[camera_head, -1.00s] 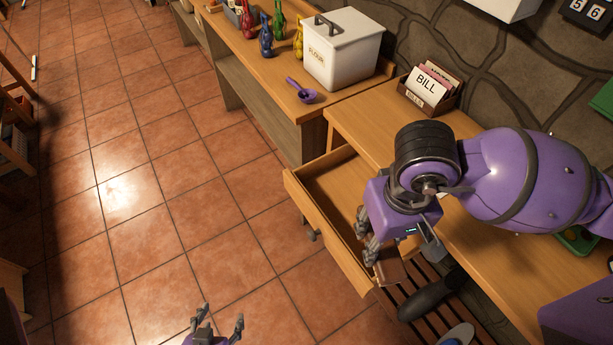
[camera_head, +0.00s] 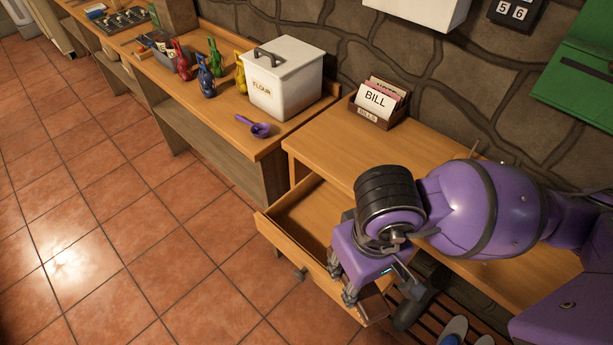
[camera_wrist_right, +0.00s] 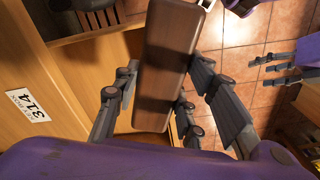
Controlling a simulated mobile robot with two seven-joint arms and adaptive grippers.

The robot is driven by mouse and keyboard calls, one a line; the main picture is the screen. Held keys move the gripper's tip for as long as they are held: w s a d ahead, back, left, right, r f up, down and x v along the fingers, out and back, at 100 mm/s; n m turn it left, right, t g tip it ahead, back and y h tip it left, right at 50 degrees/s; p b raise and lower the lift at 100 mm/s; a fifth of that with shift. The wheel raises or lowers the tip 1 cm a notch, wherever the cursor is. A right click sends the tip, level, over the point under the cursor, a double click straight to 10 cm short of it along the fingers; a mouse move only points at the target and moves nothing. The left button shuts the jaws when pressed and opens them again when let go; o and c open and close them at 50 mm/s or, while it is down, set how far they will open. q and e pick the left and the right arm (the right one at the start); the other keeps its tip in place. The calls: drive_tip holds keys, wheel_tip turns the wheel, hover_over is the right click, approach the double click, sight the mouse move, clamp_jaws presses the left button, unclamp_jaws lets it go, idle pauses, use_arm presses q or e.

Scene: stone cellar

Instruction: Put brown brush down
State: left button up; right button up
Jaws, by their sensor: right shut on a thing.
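The brown brush (camera_wrist_right: 172,60) shows in the wrist view as a long brown wooden block between the fingers of my right gripper (camera_wrist_right: 165,85). In the head view my right gripper (camera_head: 362,292) is shut on it, pointing down at the right end of the open drawer (camera_head: 290,222). Only a small part of the brush (camera_head: 375,308) shows there, below the fingers. Whether it touches the drawer is hidden. My left gripper (camera_wrist_right: 278,70) shows at the right of the wrist view, over the floor, fingers apart and empty.
The desk top (camera_head: 335,140) has clear room left of my right arm. A bill holder (camera_head: 378,105) stands at its back. The neighbouring counter bears a flour tin (camera_head: 285,85), a purple scoop (camera_head: 255,127) and several rabbit figures (camera_head: 207,78). A slatted rack with shoes (camera_head: 455,332) lies below.

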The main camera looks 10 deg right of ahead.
drive_tip(key=w+f+b, duration=0.1)
drive_tip(key=w+b, duration=0.1)
drive_tip(key=w+f+b, duration=0.2)
drive_tip(key=b, duration=0.1)
drive_tip(key=shift+a, duration=0.1)
drive_tip(key=w+f, duration=0.2)
drive_tip(key=w, duration=0.1)
drive_tip(key=w+f, duration=0.2)
drive_tip(key=w, duration=0.1)
drive_tip(key=w+f+p, duration=0.1)
drive_tip(key=w, duration=0.2)
drive_tip(key=shift+a+f, duration=0.15)
drive_tip(key=shift+f, duration=0.25)
drive_tip(key=shift+w+f, duration=0.25)
drive_tip(key=shift+f, duration=0.15)
drive_tip(key=shift+w+f, duration=0.15)
drive_tip(key=shift+f, duration=1.55)
use_arm(q)
drive_tip(key=shift+g, duration=0.3)
drive_tip(key=f, duration=0.1)
drive_tip(key=s+f, duration=0.1)
drive_tip(key=f, duration=0.1)
drive_tip(key=s+f, duration=0.1)
drive_tip(key=shift+s+a+f, duration=0.1)
drive_tip(key=shift+a+f, duration=0.1)
drive_tip(key=shift+f, duration=0.1)
drive_tip(key=shift+f, duration=0.1)
use_arm(e)
drive_tip(key=shift+f, duration=0.1)
